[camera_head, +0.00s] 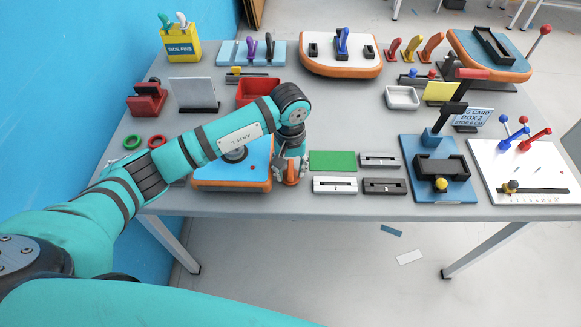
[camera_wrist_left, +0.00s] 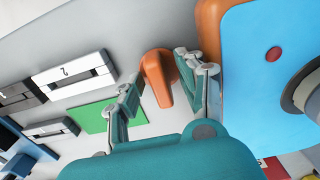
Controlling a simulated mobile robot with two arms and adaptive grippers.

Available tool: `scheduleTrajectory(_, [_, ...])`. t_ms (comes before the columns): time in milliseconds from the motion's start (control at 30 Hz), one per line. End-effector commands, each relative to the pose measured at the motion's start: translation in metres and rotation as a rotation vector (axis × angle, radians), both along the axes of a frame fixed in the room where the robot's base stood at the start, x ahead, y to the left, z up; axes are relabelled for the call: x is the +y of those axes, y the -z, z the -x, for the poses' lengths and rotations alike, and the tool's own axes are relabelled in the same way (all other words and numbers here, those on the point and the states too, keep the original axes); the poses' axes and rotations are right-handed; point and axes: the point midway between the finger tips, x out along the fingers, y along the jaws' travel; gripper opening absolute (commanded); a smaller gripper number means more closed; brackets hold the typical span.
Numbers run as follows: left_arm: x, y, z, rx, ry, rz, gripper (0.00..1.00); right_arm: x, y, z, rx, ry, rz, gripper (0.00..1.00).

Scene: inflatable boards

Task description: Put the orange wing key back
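The orange wing key (camera_wrist_left: 157,78) is on the grey table beside the orange-edged blue board (camera_wrist_left: 250,50). It also shows in the head view (camera_head: 291,178), partly hidden by my left gripper (camera_head: 290,165). In the left wrist view my left gripper (camera_wrist_left: 158,82) has its fingers apart on either side of the key. My right gripper is not in view.
A green mat (camera_head: 333,161) and several slotted blocks (camera_head: 335,185) lie right of the gripper. A red box (camera_head: 258,90) stands behind my arm. A blue stand (camera_head: 440,192) and a white lever board (camera_head: 535,165) are farther right. The table's front edge is close to the gripper.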

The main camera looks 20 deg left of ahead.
Motion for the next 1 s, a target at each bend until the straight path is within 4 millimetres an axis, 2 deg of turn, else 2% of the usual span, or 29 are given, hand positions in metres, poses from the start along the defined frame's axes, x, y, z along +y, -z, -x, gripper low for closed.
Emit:
scheduleTrajectory(100, [0.0, -0.006, 0.0, 0.001, 0.0, 0.001, 0.39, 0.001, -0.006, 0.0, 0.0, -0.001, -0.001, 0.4])
scheduleTrajectory(167, [0.0, -0.011, -0.002, -0.005, 0.001, 0.002, 0.39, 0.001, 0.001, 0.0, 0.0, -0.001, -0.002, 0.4])
scheduleTrajectory(500, [0.001, -0.082, -0.001, -0.006, 0.002, -0.001, 0.39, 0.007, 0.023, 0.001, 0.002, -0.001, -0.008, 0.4])
scheduleTrajectory(700, [0.001, -0.112, 0.0, -0.002, 0.001, 0.0, 0.39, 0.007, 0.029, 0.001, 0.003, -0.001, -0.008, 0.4])
scheduleTrajectory(1000, [0.001, -0.123, 0.001, 0.001, 0.0, 0.0, 0.39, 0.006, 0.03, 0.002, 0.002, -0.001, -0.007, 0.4])
